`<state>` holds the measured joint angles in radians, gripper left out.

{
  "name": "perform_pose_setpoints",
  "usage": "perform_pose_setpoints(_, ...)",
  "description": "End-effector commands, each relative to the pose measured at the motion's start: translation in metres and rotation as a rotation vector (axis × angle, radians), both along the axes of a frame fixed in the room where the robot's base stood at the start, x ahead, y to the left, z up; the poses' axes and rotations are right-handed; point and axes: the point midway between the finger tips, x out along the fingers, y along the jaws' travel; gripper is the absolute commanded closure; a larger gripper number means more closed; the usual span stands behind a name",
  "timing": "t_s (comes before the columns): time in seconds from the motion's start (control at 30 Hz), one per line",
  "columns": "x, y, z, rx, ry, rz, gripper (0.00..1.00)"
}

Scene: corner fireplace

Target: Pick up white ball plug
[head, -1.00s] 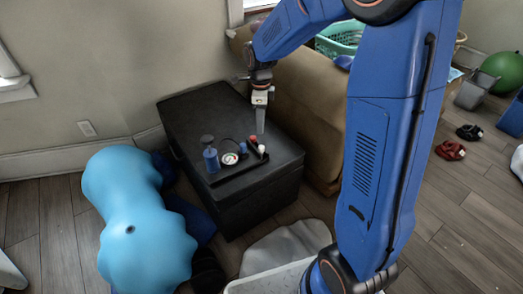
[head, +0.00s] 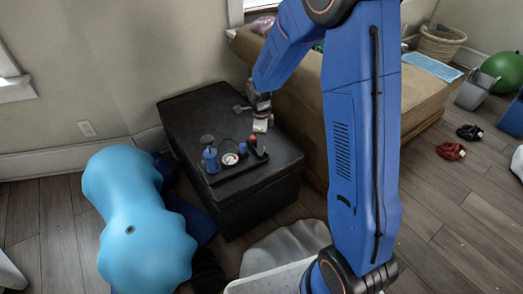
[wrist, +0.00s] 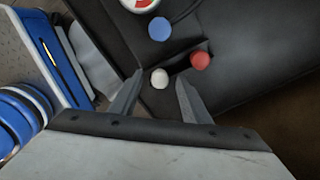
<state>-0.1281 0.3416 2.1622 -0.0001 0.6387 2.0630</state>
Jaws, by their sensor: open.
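The white ball plug (wrist: 159,78) shows in the wrist view between the two fingertips of my gripper (wrist: 160,83). The fingers are open on either side of it, with a gap visible. Whether they are level with the ball is hard to tell. In the head view my gripper (head: 261,135) is low over the near right part of the black box, and I cannot make out the white ball there. A red ball (wrist: 200,60) is just right of the white one; it also shows in the head view (head: 252,141).
A blue ball top (wrist: 159,28) and a round gauge (head: 230,159) are close by. A blue pump (head: 210,157) stands on the black tray (head: 232,174). The black box's (head: 190,112) far left top is clear. A brown couch (head: 300,95) stands close on the right.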

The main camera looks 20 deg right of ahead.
Motion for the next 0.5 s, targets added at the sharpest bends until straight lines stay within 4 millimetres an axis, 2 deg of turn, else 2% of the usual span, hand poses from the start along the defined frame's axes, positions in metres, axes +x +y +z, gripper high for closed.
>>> perform_pose_setpoints(0.1,0.0003,0.0001,-0.0069,0.0,-0.001,0.0,0.57)
perform_pose_setpoints(0.33,0.0003,0.0002,-0.0074,0.001,-0.001,0.0,0.57)
perform_pose_setpoints(0.37,0.0003,0.0002,-0.0074,0.001,-0.001,0.0,0.62)
perform_pose_setpoints(0.5,0.0002,0.0002,-0.0073,0.001,-0.001,0.0,0.96)
